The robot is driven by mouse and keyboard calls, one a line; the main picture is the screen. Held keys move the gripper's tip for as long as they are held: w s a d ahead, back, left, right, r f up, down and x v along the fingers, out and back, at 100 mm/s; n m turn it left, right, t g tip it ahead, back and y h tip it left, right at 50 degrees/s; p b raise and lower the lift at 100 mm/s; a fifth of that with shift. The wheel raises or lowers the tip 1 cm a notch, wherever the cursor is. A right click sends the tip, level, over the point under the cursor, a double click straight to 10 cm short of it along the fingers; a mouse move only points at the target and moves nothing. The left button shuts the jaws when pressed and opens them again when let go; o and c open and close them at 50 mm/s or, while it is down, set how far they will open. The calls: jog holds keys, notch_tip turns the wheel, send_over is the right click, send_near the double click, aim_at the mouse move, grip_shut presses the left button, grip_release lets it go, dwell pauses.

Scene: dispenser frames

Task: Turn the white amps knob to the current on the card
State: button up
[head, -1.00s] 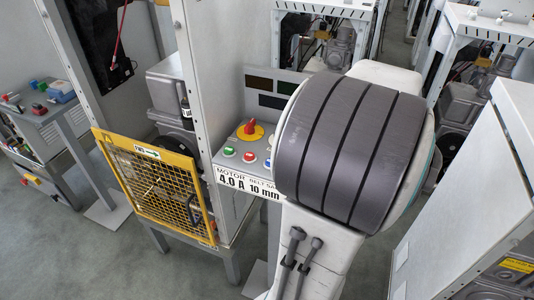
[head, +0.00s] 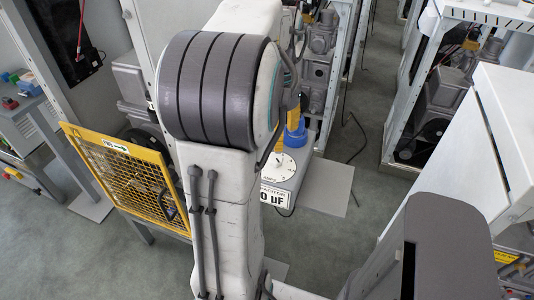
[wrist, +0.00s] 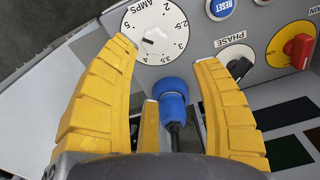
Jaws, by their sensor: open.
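The white amps knob (wrist: 155,40) sits in the middle of a round white dial (wrist: 136,48) at the top of the wrist view. A small dark mark on the knob faces lower left, towards the 4-to-5 side; its exact reading is unclear. The dial also shows in the head view (head: 279,166), right of my arm. My gripper (wrist: 165,56) is open and empty, its yellow fingers spread below and either side of the dial, apart from the knob.
A blue connector (wrist: 172,95) with a black cable stands between my fingers, below the dial. A phase selector (wrist: 238,63), a blue reset button (wrist: 221,8) and a red-and-yellow switch (wrist: 298,48) lie to the right. A yellow mesh guard (head: 125,180) stands left of my arm.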

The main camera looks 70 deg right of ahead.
aim_at(276, 158)
jog(key=shift+s+a+m, duration=0.15)
jog(key=shift+a+m, duration=0.15)
jog(key=shift+a, duration=0.15)
jog(key=shift+f, duration=0.3)
jog(key=shift+f+b, duration=0.35)
jog(key=shift+f, duration=3.05)
grip_shut()
